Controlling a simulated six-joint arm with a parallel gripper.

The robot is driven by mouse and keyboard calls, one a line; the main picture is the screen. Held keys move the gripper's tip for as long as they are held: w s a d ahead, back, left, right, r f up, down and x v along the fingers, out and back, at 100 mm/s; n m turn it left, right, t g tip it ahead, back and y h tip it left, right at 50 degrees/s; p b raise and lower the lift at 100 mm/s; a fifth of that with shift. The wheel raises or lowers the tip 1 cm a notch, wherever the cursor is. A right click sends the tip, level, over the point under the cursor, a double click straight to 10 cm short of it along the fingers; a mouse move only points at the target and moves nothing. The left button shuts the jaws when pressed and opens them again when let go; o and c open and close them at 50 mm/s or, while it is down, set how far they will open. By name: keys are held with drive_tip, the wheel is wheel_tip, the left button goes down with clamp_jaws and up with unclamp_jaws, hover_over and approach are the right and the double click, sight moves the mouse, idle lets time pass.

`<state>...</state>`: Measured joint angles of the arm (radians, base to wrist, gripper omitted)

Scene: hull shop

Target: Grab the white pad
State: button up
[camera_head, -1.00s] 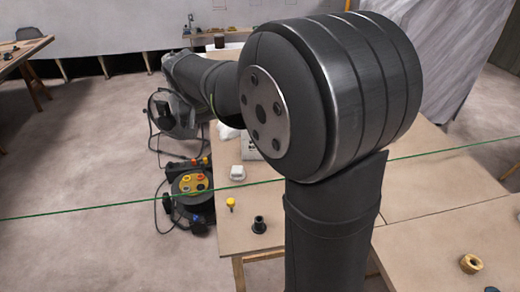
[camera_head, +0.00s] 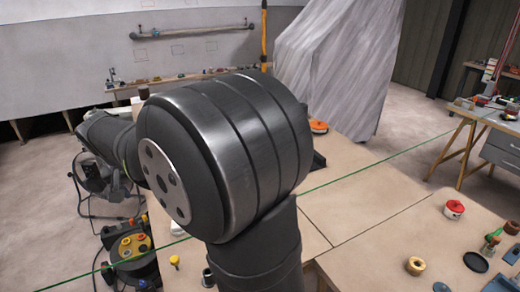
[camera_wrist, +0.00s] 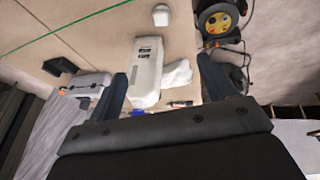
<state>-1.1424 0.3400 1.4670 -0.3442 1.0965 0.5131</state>
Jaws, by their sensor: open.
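Two white things could be the pad, and I cannot tell which. A small rounded white block (camera_wrist: 161,15) lies at the top of the wrist view; its partly covered edge shows beside my arm in the head view (camera_head: 178,228). A crumpled white piece (camera_wrist: 178,76) lies beside a white labelled bottle (camera_wrist: 146,68) with a blue cap. My gripper (camera_wrist: 161,66) is open, its two dark fingers spread. The bottle and crumpled piece appear between the fingers in the wrist view, with no visible grip on either. My arm hides the gripper in the head view.
The tan tabletop (camera_head: 360,206) has free room at centre. A grey case (camera_wrist: 88,84) and a black block (camera_wrist: 59,65) lie left in the wrist view. A cable reel (camera_head: 134,255) stands on the floor. A yellow knob (camera_head: 174,262) and dark cup (camera_head: 208,277) are near my arm.

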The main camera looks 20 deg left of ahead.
drive_tip(key=w+f, duration=0.3)
drive_tip(key=f, duration=0.5)
drive_tip(key=w+a+f+m, duration=0.1)
drive_tip(key=w+f, duration=0.3)
drive_tip(key=f, duration=0.4)
drive_tip(key=w+a+f+m+y, duration=0.1)
drive_tip(key=w+f, duration=0.3)
drive_tip(key=f, duration=0.4)
drive_tip(key=shift+a+f+g, duration=0.1)
drive_tip(key=shift+a+g, duration=0.05)
drive_tip(key=shift+g, duration=0.15)
drive_tip(key=shift+a+x, duration=0.15)
drive_tip(key=shift+x, duration=1.35)
drive_tip(key=shift+a+x, duration=0.15)
drive_tip(key=shift+x, duration=1.35)
drive_tip(key=c, duration=1.1)
